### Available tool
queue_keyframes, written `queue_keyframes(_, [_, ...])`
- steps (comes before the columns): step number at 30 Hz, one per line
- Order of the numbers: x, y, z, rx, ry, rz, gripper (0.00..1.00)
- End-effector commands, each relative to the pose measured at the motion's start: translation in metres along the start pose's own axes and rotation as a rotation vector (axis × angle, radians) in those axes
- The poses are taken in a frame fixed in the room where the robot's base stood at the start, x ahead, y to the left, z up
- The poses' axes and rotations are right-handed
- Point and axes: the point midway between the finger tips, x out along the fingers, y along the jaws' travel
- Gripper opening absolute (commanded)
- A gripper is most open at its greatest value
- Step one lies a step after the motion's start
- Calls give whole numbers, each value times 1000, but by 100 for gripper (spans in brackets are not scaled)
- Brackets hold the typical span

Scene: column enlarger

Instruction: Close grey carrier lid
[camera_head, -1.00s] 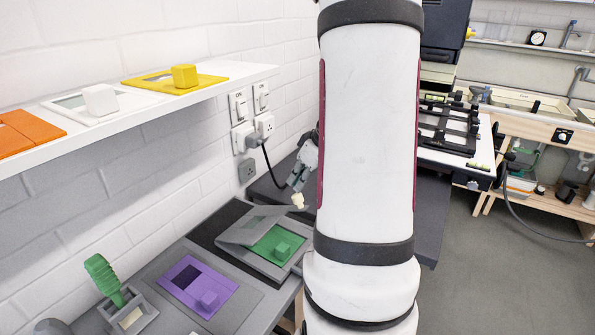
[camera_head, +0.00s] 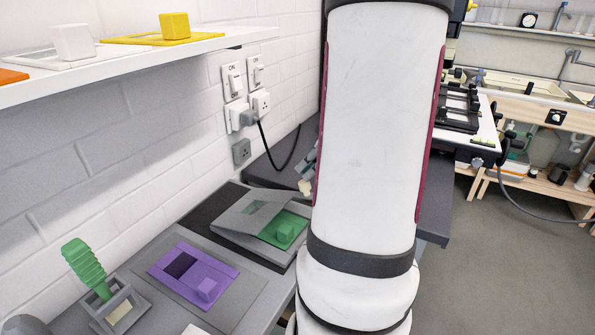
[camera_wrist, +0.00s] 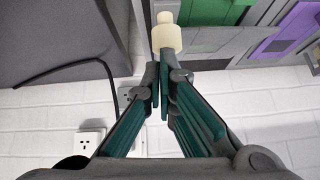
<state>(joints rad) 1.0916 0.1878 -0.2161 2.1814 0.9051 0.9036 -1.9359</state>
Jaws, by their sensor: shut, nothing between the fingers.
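The grey carrier (camera_head: 278,252) lies on the grey bench at the left, with a green plate (camera_head: 285,229) and its green block inside. Its grey lid (camera_head: 238,217) stands tilted open on the carrier's left side, with a window in it. My gripper (camera_head: 306,182) is partly hidden behind my arm, up and to the right of the lid. In the wrist view my gripper (camera_wrist: 164,72) is shut, with its fingers together. A cream stepped cylinder (camera_wrist: 166,38) shows just at the fingertips; I cannot tell what it is fixed to.
A purple plate (camera_head: 190,272) and a green-handled brush (camera_head: 87,268) in a grey holder are nearer on the bench. A white shelf (camera_head: 130,58) overhangs at the left. Wall sockets and a black cable (camera_head: 270,150) are behind the carrier.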

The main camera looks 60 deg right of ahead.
Motion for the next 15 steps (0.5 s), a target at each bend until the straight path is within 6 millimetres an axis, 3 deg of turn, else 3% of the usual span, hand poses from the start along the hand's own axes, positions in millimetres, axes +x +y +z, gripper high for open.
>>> queue_keyframes(15, [17, 2, 33, -6, 81, 2, 0])
